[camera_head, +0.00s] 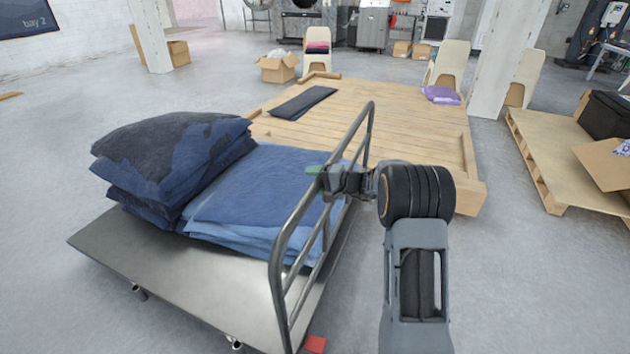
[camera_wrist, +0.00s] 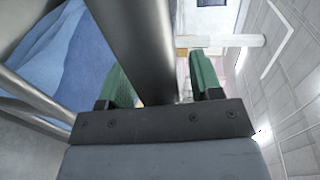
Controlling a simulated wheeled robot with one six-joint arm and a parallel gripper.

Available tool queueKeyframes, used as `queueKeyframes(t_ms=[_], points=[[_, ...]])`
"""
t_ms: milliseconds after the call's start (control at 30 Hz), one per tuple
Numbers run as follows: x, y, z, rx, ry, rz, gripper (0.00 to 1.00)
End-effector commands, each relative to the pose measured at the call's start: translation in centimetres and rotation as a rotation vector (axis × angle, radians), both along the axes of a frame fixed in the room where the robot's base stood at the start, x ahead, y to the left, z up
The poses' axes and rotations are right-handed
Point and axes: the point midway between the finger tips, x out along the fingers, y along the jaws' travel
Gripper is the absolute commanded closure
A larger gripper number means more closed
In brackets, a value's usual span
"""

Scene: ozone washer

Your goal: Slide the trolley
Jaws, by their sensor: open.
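The trolley (camera_head: 110,240) is a flat metal platform on small wheels, with a tubular grey handle frame (camera_head: 285,245) at its right end. Folded dark blue denim (camera_head: 165,160) is stacked high on its left part, and lighter blue denim (camera_head: 250,195) lies beside it near the handle. My gripper (camera_head: 322,182) is at the upper bar of the handle, reaching from the right. In the wrist view the handle bar (camera_wrist: 148,50) passes between the two green fingers, which are apart; my gripper (camera_wrist: 160,82) is open around it.
A low wooden platform (camera_head: 400,115) with a dark folded cloth (camera_head: 303,102) lies just behind the trolley. A wooden pallet (camera_head: 550,150) with boxes stands at the right. Open grey floor (camera_head: 50,170) lies to the left. A small red piece (camera_head: 315,345) is by the handle's foot.

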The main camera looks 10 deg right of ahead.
Motion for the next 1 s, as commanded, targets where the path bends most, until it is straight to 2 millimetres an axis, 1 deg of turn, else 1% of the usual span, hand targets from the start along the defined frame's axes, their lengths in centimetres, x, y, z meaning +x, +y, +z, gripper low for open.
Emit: queueKeyframes(t_ms=[67,600,700,867,1000], points=[[-0.01,0.00,0.00,0.000,0.000,0.000,0.41],[-0.03,-0.01,0.00,0.000,0.000,0.001,0.92],[-0.03,-0.01,0.00,0.000,0.000,0.001,1.00],[-0.06,-0.04,-0.03,-0.001,0.001,0.001,1.00],[-0.47,-0.46,-0.17,-0.001,0.000,0.006,1.00]])
